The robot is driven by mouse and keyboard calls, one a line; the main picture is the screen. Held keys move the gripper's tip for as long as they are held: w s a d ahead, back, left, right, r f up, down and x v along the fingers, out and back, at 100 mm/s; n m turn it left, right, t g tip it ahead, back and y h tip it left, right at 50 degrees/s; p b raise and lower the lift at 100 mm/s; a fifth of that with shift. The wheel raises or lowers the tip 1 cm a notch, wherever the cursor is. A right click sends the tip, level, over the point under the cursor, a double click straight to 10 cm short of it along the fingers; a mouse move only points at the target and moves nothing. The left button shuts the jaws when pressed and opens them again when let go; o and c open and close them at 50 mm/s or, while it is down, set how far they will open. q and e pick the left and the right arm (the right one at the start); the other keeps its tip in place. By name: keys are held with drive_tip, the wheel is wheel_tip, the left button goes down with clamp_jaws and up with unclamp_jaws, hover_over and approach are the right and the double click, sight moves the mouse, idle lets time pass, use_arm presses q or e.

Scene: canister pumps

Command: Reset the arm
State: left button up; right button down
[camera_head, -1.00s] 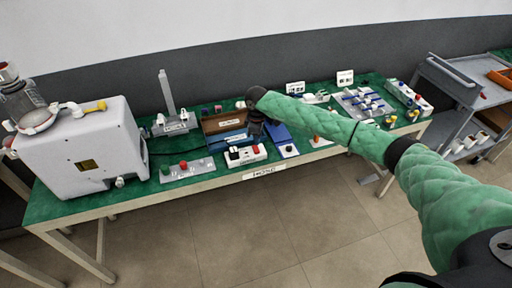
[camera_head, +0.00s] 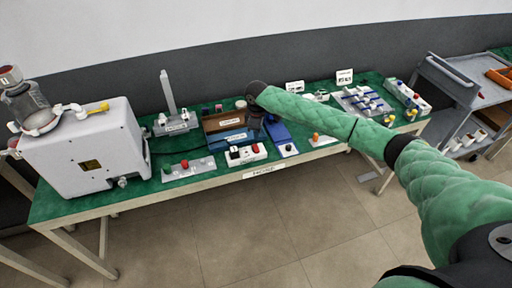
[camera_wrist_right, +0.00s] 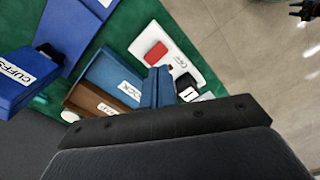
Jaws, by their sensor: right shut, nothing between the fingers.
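My right arm, in a green sleeve, reaches in from the right in the head view. Its dark right gripper (camera_head: 260,132) points down over the middle of the table. In the right wrist view the closed fingers (camera_wrist_right: 158,72) hold nothing. They are over the edge between a blue bin (camera_wrist_right: 110,70) and a white switch box (camera_wrist_right: 178,55) with a red rocker switch. I cannot tell whether they touch either one. In the head view the switch box (camera_head: 246,154) stands at the table's front edge, just below the gripper. My left gripper is not in view.
The green table (camera_head: 300,165) carries a white pump machine (camera_head: 82,150) with a clear canister at left, a grey panel with buttons (camera_head: 188,170), a brown bin (camera_head: 216,122) and several trays at right. A grey cart (camera_head: 450,80) stands at far right. Open floor lies in front.

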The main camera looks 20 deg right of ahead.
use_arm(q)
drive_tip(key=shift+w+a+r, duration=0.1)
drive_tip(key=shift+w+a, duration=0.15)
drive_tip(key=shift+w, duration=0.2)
